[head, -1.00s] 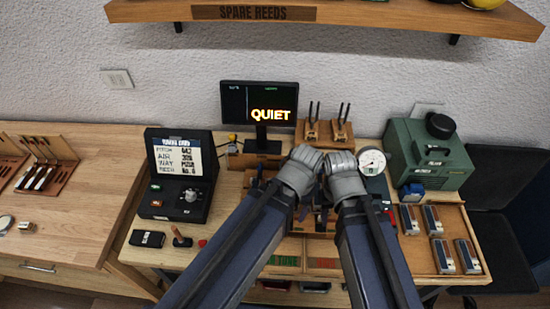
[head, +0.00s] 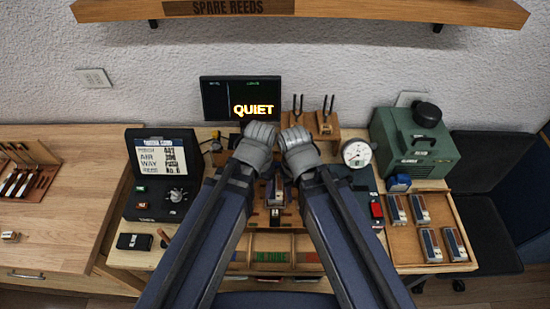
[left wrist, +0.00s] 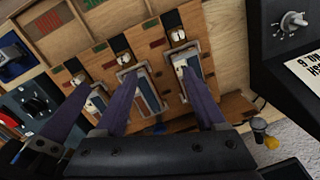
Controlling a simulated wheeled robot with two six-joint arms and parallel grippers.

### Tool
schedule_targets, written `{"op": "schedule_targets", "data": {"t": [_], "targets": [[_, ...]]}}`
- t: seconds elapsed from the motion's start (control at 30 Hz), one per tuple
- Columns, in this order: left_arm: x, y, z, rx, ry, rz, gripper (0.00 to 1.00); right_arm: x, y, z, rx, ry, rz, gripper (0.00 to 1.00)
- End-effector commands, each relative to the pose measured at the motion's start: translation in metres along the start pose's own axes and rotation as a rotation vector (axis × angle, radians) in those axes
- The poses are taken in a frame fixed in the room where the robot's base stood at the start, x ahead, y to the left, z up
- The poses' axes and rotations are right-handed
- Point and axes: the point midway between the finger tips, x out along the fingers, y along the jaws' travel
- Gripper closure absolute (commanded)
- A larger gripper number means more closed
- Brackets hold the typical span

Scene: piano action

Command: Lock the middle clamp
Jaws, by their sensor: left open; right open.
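The wooden clamp fixture (head: 262,217) is mostly behind my arms in the head view. A reed block (head: 277,190) shows between them. The left wrist view shows a row of three blocks with metal clamps at their upper ends. The right is open too.
A monitor (head: 241,98) reading QUIET stands behind. A black case (head: 160,175) is at left. A dial gauge (head: 356,153), green machine (head: 412,145) and wooden tray (head: 463,211) of reed blocks are at right. The shelf (head: 300,10) is above.

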Motion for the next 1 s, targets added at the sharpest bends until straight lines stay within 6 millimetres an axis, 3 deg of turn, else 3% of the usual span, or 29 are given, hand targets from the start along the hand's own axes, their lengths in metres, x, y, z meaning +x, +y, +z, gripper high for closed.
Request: {"op": "schedule_targets", "data": {"t": [0.17, 0.4, 0.63, 1.0], "targets": [[-0.008, 0.001, -0.031, -0.052, 0.008, 0.015, 0.28, -0.007, 0.001, 0.0, 0.0, 0.0, 0.0, 0.5], [-0.021, 0.007, -0.094, -0.169, 0.024, 0.048, 0.28, -0.016, 0.002, 0.001, -0.002, 0.0, 0.0, 0.5], [-0.03, 0.012, -0.142, -0.268, 0.034, 0.078, 0.28, -0.023, 0.002, 0.001, -0.004, 0.0, 0.0, 0.5], [-0.027, 0.014, -0.15, -0.294, 0.037, 0.085, 0.28, -0.019, 0.002, 0.001, -0.004, 0.0, 0.0, 0.5]]}}
